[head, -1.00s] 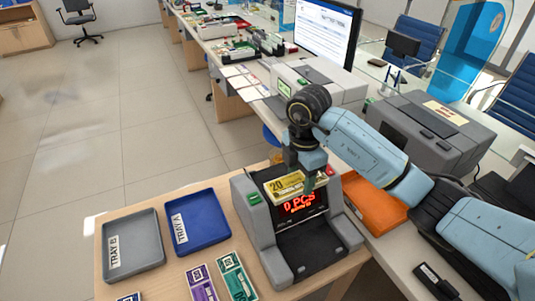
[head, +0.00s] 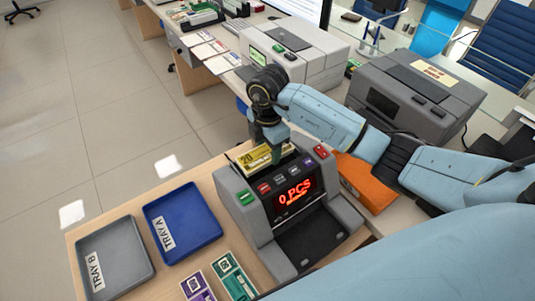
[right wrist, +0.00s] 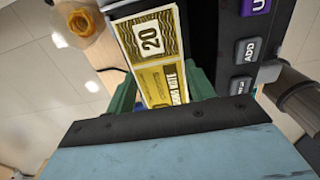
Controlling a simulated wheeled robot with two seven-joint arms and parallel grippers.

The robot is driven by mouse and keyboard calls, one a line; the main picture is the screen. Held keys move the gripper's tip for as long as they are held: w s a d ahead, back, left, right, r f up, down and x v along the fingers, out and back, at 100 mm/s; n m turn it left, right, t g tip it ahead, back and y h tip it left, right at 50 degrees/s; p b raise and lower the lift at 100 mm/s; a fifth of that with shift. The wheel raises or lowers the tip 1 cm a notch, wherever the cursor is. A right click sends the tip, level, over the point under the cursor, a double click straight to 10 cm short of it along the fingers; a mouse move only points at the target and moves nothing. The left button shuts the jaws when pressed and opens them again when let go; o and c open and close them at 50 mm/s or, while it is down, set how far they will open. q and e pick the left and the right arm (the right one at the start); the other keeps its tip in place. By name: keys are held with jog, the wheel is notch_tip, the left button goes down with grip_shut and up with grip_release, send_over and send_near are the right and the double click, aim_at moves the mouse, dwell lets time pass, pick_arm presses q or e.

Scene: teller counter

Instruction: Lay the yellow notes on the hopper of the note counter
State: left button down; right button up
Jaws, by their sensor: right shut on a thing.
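The yellow notes (head: 252,160), marked 20, are at the top of the note counter (head: 240,197), over its hopper at the back. The counter's red display reads 0 PCS. My right gripper (head: 275,152) is shut on the yellow notes from above. In the right wrist view the notes (right wrist: 155,60) lie between its green fingers (right wrist: 162,92), with the counter's buttons to the right. I cannot tell whether the notes touch the hopper. My left gripper is not in view.
A blue tray A (head: 208,233) and a grey tray B (head: 142,268) lie left of the counter. Purple notes (head: 197,288) and green notes (head: 234,277) lie in front of them. An orange box (head: 368,186) and a grey machine (head: 415,98) stand at the right.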

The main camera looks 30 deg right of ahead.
aim_at(268, 151)
jog(key=shift+f, duration=1.5)
jog(key=o, duration=1)
jog(key=shift+f, duration=0.15)
jog(key=shift+r, duration=0.25)
notch_tip(268, 151, up, 12)
jog(key=shift+f, duration=0.1)
